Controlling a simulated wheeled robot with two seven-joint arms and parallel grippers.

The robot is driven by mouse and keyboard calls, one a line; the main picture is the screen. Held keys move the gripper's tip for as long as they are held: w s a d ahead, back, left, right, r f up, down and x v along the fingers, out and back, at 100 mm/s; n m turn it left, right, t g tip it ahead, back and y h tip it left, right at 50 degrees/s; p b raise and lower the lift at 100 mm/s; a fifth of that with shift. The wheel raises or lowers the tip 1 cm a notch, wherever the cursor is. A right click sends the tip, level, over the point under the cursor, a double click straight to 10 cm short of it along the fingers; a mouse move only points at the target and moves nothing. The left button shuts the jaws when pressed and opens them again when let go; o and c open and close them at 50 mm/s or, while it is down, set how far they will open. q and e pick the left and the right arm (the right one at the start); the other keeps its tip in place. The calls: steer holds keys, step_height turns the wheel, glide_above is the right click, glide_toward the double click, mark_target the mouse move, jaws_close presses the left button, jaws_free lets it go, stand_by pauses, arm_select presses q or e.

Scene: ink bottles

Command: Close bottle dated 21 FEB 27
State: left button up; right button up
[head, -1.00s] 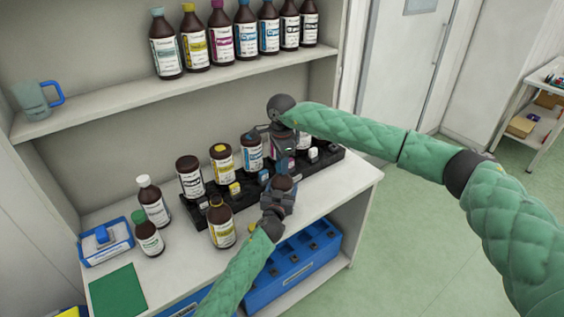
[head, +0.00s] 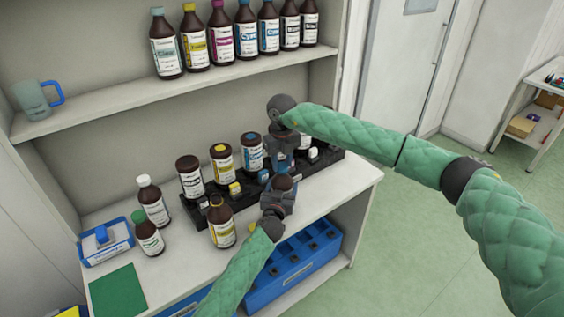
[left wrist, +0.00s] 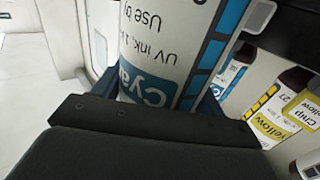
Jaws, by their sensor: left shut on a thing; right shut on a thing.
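My left gripper (head: 278,192) is shut on a brown bottle whose white and blue label (left wrist: 155,75) fills the left wrist view. The label reads "Cyan", "UV ink" and "Use by", upside down; its date does not show. In the head view this bottle is mostly hidden by the grippers. My right gripper (head: 284,160) points down close above the left one. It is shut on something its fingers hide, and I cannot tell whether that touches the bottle.
A black rack (head: 205,212) holds several bottles, including a yellow-topped one (head: 222,163) and a cyan one (head: 252,152). Loose bottles stand left, near a blue tray (head: 118,250) and green mat (head: 117,292). A blue crate (head: 290,275) sits below.

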steer(key=m, duration=0.5)
steer(key=shift+w+m, duration=0.1)
steer(key=shift+m, duration=0.3)
steer(key=m, duration=0.5)
steer(key=shift+m, duration=0.4)
steer(key=m, duration=0.9)
steer(key=shift+d+m, duration=0.1)
steer(key=shift+m, duration=0.3)
steer(key=o, duration=1)
step_height(320, 180, up, 12)
